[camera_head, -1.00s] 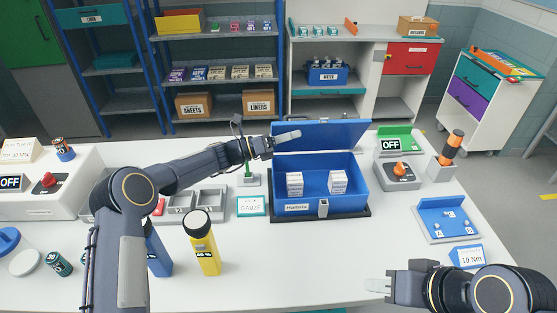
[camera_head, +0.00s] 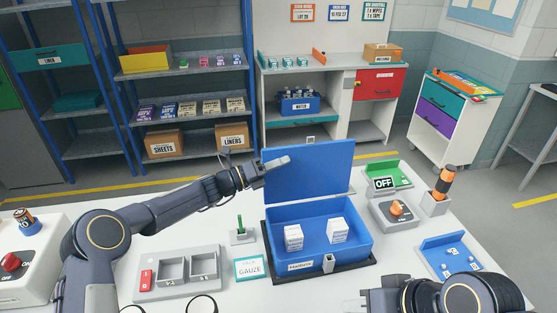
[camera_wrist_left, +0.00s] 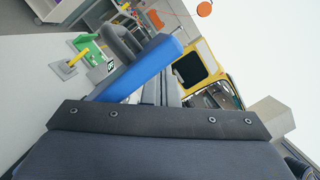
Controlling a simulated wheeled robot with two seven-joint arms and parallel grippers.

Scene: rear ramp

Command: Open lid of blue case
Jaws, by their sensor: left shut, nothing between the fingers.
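The blue case (camera_head: 361,250) stands on the white table on a dark base, with two white boxes (camera_head: 337,230) inside. Its blue lid (camera_head: 325,172) is raised, standing steeply up at the back of the case. My left gripper (camera_head: 284,161) is shut and empty at the lid's upper left edge; I cannot tell whether it touches. In the left wrist view the fingers (camera_wrist_left: 132,45) are beside the blue lid (camera_wrist_left: 140,68). My right gripper (camera_head: 364,303) is at the bottom edge, in front of the case; its jaw opening is unclear.
A gauze sign (camera_head: 250,268) and a grey tray (camera_head: 178,274) stand left of the case. A grey box with an orange knob (camera_head: 397,209), a green holder (camera_head: 402,177) and a blue tray (camera_head: 452,256) stand to its right. Shelves are behind.

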